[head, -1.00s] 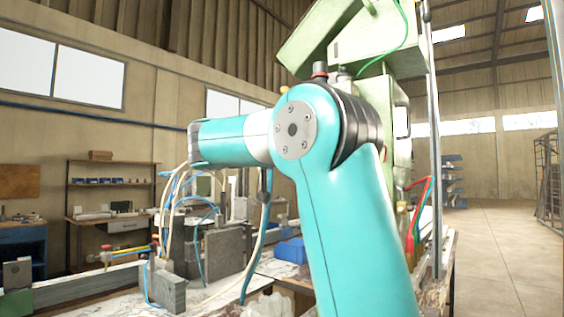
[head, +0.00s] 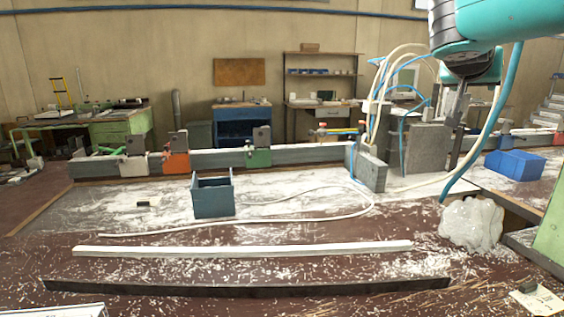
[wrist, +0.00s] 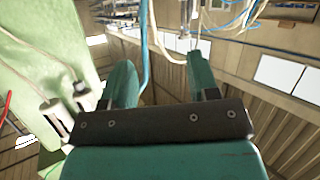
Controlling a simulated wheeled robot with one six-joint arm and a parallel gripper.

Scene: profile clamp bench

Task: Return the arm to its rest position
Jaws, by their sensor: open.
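My teal arm (head: 510,22) reaches in from the top right of the head view, with a black joint and a shorter teal section below it. I cannot make out my fingers clearly there. In the wrist view my gripper (wrist: 160,64) is open, its two teal fingers apart on a dark bar. No object is held between them. Behind the fingers hang blue and white hoses, with the wall and windows of the hall tilted in the picture.
A green machine body (wrist: 45,60) stands close to the left of my fingers. Below the arm are grey blocks (head: 424,148), hoses, a blue bin (head: 514,164) and a clear plastic bag (head: 471,224). A white bar (head: 240,250) and a dark bar (head: 250,289) lie on the chip-strewn bench.

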